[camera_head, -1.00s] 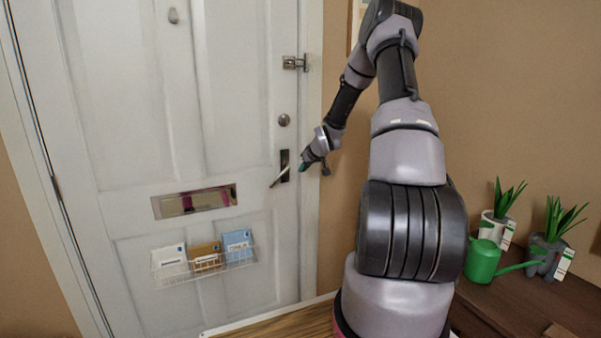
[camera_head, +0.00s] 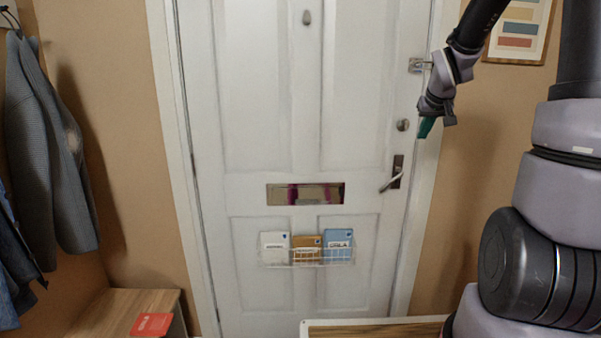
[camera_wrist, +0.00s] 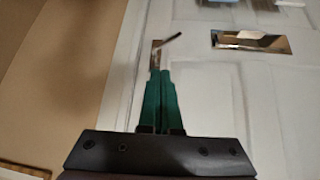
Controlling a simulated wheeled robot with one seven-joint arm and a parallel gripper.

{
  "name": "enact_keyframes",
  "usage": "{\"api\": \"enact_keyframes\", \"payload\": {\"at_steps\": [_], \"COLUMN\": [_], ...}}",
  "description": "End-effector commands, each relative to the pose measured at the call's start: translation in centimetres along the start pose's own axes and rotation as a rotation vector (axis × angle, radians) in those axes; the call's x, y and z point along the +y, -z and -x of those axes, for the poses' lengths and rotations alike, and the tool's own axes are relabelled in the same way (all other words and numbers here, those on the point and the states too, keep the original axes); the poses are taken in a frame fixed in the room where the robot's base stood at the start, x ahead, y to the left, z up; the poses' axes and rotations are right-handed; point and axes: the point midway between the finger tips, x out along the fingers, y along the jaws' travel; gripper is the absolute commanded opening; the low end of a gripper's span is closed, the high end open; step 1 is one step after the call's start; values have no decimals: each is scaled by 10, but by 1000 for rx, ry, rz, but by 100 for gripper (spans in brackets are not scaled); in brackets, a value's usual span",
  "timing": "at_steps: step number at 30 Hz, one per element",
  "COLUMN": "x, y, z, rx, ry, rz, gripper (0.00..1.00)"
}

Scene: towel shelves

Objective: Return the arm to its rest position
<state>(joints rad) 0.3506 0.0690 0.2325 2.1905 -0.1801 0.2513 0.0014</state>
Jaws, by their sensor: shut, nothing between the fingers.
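My gripper (camera_head: 427,127) is in front of the right edge of the white door (camera_head: 250,130), with its green fingers pointing down. It appears above the lever handle (camera_head: 392,180) and beside the round lock (camera_head: 403,125) in the head view. In the wrist view my gripper (camera_wrist: 160,75) shows its two green fingers together, with nothing between them. The door handle (camera_wrist: 158,50) shows just beyond the fingertips there, apart from them as far as I can tell. The door looks closed.
A wire basket with letters (camera_head: 308,250) hangs on the door below the mail slot (camera_head: 306,194). Coats (camera_head: 45,150) hang at the left above a wooden bench (camera_head: 110,310). A framed picture (camera_head: 520,30) is on the right wall. A framed wooden surface (camera_head: 375,329) is at the bottom.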

Motion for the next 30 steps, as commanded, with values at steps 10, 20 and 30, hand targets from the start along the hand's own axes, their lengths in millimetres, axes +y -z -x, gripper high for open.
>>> {"api": "enact_keyframes", "payload": {"at_steps": [10,20,30], "x": [-45,-73,-77], "y": [-74,-156,-168], "z": [164,245,254], "rx": [-34,-89,-103], "ry": [57,213,240], "rz": [-194,-341,-361], "gripper": [0,0,0]}}
